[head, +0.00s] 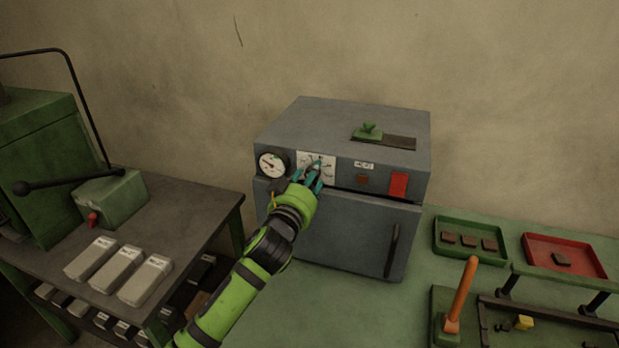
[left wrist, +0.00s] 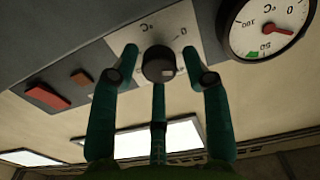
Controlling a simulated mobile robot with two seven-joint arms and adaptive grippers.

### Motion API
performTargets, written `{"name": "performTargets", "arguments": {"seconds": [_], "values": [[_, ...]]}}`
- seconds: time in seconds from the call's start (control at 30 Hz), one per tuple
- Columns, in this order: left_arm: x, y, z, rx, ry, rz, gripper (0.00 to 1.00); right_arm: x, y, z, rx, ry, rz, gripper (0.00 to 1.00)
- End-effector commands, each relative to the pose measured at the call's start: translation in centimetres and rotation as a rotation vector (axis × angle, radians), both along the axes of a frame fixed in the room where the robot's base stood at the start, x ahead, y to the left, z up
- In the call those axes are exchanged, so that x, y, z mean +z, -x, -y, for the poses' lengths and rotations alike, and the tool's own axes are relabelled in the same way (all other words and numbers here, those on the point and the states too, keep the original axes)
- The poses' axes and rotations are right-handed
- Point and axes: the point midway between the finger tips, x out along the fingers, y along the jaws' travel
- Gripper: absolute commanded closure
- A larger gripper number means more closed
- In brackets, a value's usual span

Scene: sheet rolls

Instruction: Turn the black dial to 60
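The black dial (left wrist: 158,64) sits on a white °C scale plate (left wrist: 155,28) on the front of a grey oven (head: 345,235). A pale mark shows on the dial, but I cannot read its setting. In the head view the scale plate (head: 317,158) shows above my fingers, which mostly hide the dial. My left gripper (head: 310,172) is at the dial. In the left wrist view its teal fingers (left wrist: 160,58) are spread around the dial, with gaps at both sides, so it is open. My right gripper is not in view.
A round gauge (head: 272,164) is left of the plate; a red switch (head: 399,184) is to the right. A green-handled slider (head: 369,131) is on the oven's top. Green (head: 437,250) and red (head: 527,244) trays and an orange lever (head: 462,290) stand on the bench at right.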

Motion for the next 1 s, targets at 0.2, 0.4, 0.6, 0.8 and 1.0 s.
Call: {"name": "performTargets", "arguments": {"seconds": [0.2, 0.4, 0.6, 0.8, 1.0], "values": [[0.0, 0.0, 0.0, 0.0, 0.0, 0.001, 1.0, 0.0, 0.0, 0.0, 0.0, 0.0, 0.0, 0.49], [0.2, 0.0, 0.0, 0.0, -0.015, 0.008, 1.0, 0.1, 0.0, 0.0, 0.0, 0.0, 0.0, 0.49], [0.3, 0.0, 0.0, 0.001, -0.089, 0.033, 1.0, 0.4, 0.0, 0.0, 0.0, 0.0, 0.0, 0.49], [0.4, 0.0, 0.0, 0.001, -0.23, 0.08, 1.0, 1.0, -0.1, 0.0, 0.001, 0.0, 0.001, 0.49], [0.6, 0.0, 0.1, 0.002, -0.41, 0.142, 1.0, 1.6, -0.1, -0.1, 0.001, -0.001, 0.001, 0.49]]}}
